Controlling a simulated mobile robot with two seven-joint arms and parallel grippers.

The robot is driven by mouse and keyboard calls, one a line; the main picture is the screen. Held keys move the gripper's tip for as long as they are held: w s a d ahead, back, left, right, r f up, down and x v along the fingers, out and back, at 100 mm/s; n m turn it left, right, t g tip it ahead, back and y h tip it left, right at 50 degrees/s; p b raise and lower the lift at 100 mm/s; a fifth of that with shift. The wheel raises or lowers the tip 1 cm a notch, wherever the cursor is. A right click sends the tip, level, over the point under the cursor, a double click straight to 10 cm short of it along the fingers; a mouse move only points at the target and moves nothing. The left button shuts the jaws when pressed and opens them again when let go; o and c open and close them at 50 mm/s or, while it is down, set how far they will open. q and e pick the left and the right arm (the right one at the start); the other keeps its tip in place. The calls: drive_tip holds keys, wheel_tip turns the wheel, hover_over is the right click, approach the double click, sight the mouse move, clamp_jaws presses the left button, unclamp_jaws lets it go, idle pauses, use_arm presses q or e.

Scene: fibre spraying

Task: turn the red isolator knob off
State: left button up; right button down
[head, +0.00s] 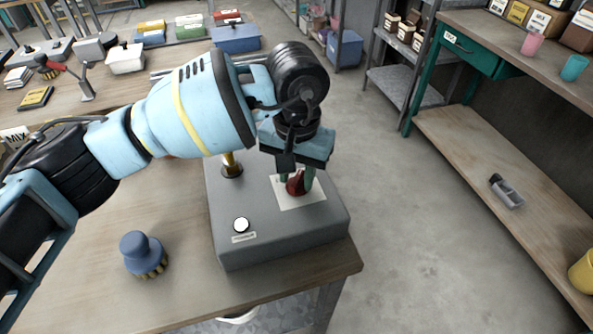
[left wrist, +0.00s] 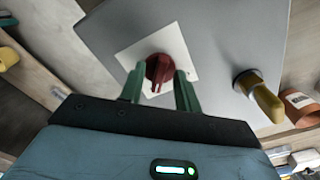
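The red isolator knob (head: 296,184) sits on a white square plate (head: 313,199) on top of a grey box (head: 285,237). My left gripper (head: 296,178) points down over it, with one green finger on each side of the knob. In the left wrist view the knob (left wrist: 159,69) lies between the two fingertips (left wrist: 160,78). The fingers stand apart, wider than the knob's raised grip, so the gripper looks open around it. The fingers and hand partly hide the knob in the head view. My right gripper is not in view.
A white round button (head: 241,225) and a brass-coloured post (head: 231,168) are also on the grey box. A blue knob-like object (head: 143,254) stands on the wooden table to its left. Bins and tools lie at the table's far end. Floor is clear to the right.

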use_arm(q)
clamp_jaws()
